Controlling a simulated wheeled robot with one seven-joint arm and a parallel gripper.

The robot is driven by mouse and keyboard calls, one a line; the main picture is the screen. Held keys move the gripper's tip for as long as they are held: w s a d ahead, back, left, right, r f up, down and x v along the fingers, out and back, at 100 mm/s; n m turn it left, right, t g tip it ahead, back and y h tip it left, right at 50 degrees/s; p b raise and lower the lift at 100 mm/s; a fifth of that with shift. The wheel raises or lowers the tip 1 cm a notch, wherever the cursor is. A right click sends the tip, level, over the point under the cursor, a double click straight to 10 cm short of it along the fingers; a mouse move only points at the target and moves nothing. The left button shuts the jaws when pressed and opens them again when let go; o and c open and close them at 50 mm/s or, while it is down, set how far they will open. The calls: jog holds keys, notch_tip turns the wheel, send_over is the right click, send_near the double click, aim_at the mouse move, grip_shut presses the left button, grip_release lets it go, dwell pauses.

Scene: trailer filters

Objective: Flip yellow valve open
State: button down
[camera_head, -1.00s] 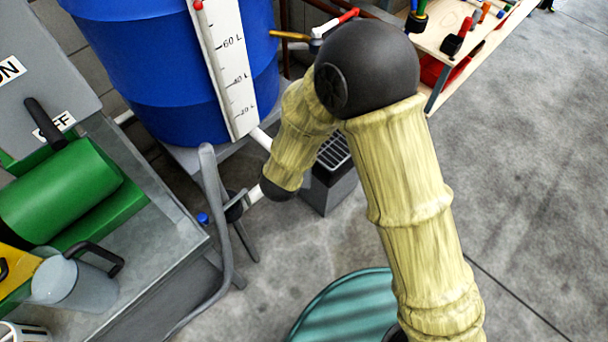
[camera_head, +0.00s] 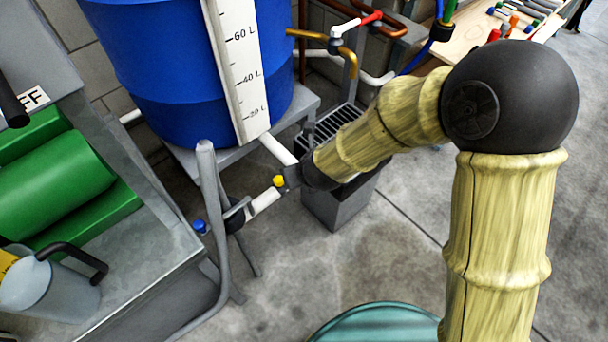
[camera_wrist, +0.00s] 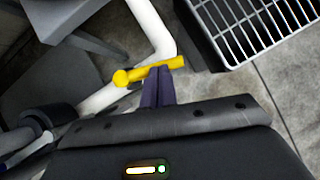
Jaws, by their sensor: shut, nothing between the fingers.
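The yellow valve (camera_wrist: 130,75) shows in the wrist view as a short yellow bar with a rounded left end. It sits over the white pipe near its bend. My gripper (camera_wrist: 158,70) is shut and empty. Its dark fingertips overlap the middle of the yellow bar in the picture; whether they touch it I cannot tell. In the head view only a small yellow end of the valve (camera_head: 278,181) shows beside the white pipe (camera_head: 264,201), below the blue barrel. My gripper is mostly hidden there by my own wrist.
The blue barrel (camera_head: 165,65) stands on a grey stand behind the pipe. A grey bin with a grate (camera_head: 335,205) is right of the valve. A grey bent tube (camera_head: 212,200) rises at the left. A green machine (camera_head: 60,180) stands further left. Open floor lies at the right.

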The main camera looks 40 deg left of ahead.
jog(key=shift+s, duration=0.1)
jog(key=shift+s+a, duration=0.4)
jog(key=shift+s, duration=0.2)
jog(key=w+p+v, duration=0.1)
jog(key=p+v, duration=0.3)
jog(key=v, duration=1)
jog(key=shift+d+p, duration=0.2)
jog(key=shift+p, duration=0.15)
